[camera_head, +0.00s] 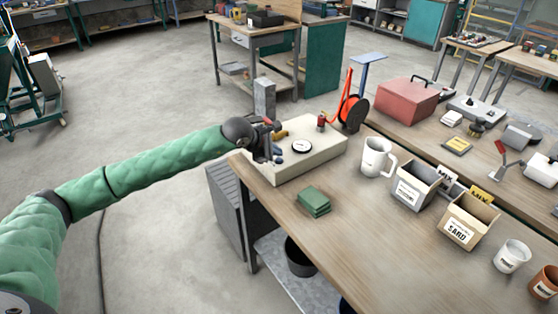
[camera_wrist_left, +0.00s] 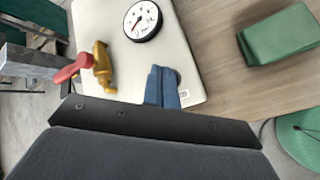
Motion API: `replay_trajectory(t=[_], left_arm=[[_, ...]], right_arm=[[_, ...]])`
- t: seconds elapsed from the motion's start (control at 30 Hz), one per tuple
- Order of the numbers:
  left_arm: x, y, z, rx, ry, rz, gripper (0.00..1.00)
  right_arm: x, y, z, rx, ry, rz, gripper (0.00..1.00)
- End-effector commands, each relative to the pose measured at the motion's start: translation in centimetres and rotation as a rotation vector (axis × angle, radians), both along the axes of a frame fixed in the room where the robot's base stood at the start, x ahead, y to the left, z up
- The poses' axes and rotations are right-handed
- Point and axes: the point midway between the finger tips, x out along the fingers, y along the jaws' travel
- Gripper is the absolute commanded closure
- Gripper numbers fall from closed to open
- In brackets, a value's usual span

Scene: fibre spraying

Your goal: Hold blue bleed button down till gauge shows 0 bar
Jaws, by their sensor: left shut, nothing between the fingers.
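A pale box-shaped unit (camera_head: 322,157) stands at the left end of the workbench. Its round white gauge (camera_head: 301,146) also shows in the left wrist view (camera_wrist_left: 142,20); the needle is too small to read surely. My left gripper (camera_head: 276,154) is over the unit's near left part, beside the gauge. In the left wrist view its slate-blue fingers (camera_wrist_left: 162,88) are shut, with nothing between them, and point at the unit's top. A dark rounded edge shows just behind the tips. The blue bleed button is not clearly visible; I cannot tell whether the fingers press it. My right gripper is out of view.
A yellow valve with a red handle (camera_wrist_left: 84,66) is left of the fingers. Green pads (camera_head: 313,201) lie on the bench (camera_head: 345,225) in front of the unit. A white mug (camera_head: 376,157), a grey bin (camera_head: 415,186) and a sand box (camera_head: 466,224) stand to the right.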

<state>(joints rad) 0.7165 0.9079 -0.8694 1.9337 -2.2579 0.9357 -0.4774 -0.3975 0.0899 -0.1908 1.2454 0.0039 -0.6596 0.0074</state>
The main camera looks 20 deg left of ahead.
Motion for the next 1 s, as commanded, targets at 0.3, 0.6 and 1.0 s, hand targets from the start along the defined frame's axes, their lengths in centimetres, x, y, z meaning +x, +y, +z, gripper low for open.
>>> replay_trajectory(t=[0.3, 0.6, 1.0], left_arm=[[0.0, 0.0, 0.1, 0.0, 0.0, 0.0, 1.0], [0.1, 0.0, 1.9, -0.001, -0.001, 0.0, 1.0], [0.0, 0.0, 4.9, -0.001, -0.001, 0.0, 1.0]], right_arm=[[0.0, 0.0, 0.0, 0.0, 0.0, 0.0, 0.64], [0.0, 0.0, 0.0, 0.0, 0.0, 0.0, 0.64], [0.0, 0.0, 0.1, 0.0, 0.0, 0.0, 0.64]])
